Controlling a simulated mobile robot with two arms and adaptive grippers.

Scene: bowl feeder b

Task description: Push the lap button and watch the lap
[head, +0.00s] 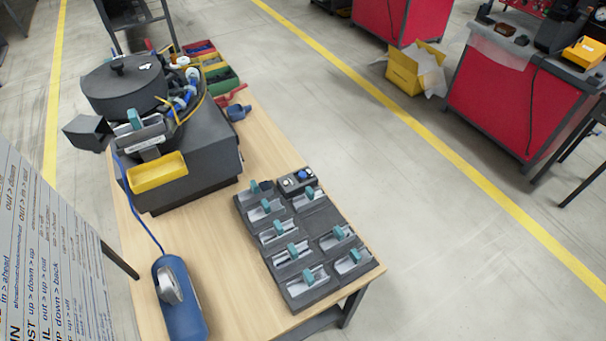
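A small dark control box (297,181) with a pale blue button and a white button on top sits at the far end of the dark fixture tray on the wooden table. No label on it is readable, so I cannot tell which one is the lap button. The bowl feeder (125,85), a dark covered round bowl, stands on a dark grey base (205,155) at the table's left. A metal chute with a teal piece (134,119) is at its front, above a yellow bin (157,172). Neither of my grippers is in view.
A dark tray (318,221) holds several grey nests with teal pieces. A blue rounded device (180,315) with a hose lies at the near table edge. A printed board (45,250) blocks the lower left. Bare wood (225,260) lies between device and tray.

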